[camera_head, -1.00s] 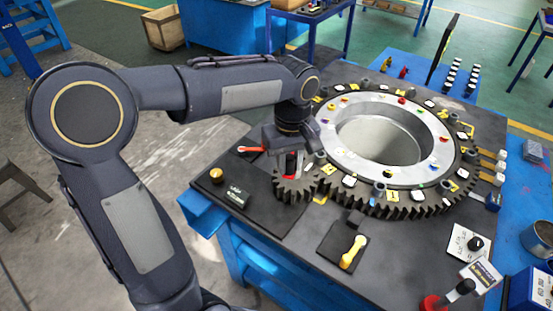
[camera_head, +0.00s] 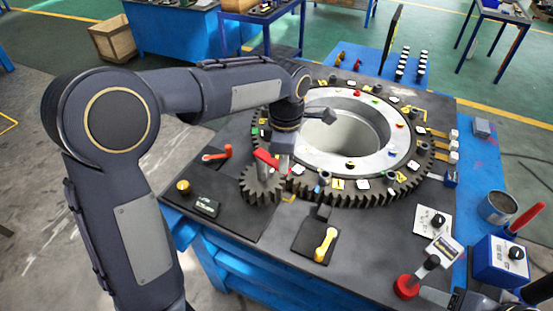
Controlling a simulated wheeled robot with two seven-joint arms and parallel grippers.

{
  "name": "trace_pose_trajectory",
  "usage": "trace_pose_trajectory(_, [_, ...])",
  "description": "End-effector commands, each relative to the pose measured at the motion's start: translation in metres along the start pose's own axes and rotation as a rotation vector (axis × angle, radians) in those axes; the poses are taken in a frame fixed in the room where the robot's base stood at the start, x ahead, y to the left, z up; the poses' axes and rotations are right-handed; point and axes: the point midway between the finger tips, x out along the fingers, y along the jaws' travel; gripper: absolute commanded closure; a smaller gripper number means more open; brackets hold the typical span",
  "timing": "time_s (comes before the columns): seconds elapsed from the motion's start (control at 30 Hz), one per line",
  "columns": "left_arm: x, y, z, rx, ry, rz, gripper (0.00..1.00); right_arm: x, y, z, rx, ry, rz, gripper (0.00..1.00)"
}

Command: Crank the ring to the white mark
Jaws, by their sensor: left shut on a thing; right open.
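The large toothed ring (camera_head: 385,187) lies flat on the dark table top, with white and yellow tiles and coloured dots around its pale inner rim (camera_head: 400,150). Several tiles are white, such as the white tile (camera_head: 362,184) at the near side; I cannot tell which is the mark. A small pinion gear (camera_head: 260,187) meshes with the ring at its near left. My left gripper (camera_head: 284,158) is shut on the red crank (camera_head: 266,159) above the pinion and partly hides it.
An orange-red lever (camera_head: 217,153) and a brass knob (camera_head: 183,187) lie left of the pinion. A yellow handle (camera_head: 325,245) stands in front of the ring. A red-based device (camera_head: 406,287), a blue box (camera_head: 500,258) and a grey cup (camera_head: 498,208) crowd the right side.

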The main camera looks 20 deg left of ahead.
Motion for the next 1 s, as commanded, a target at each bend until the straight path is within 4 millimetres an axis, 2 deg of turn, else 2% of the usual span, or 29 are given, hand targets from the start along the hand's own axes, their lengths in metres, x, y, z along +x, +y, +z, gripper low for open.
trace_pose_trajectory(0.4, [-0.004,0.025,0.011,-0.318,-0.004,0.006,1.00,-0.013,-0.006,-0.007,0.000,0.000,0.000,0.50])
trace_pose_trajectory(1.0, [-0.003,0.037,0.012,-0.315,-0.007,0.013,1.00,-0.017,-0.008,-0.009,0.000,0.000,0.000,0.50])
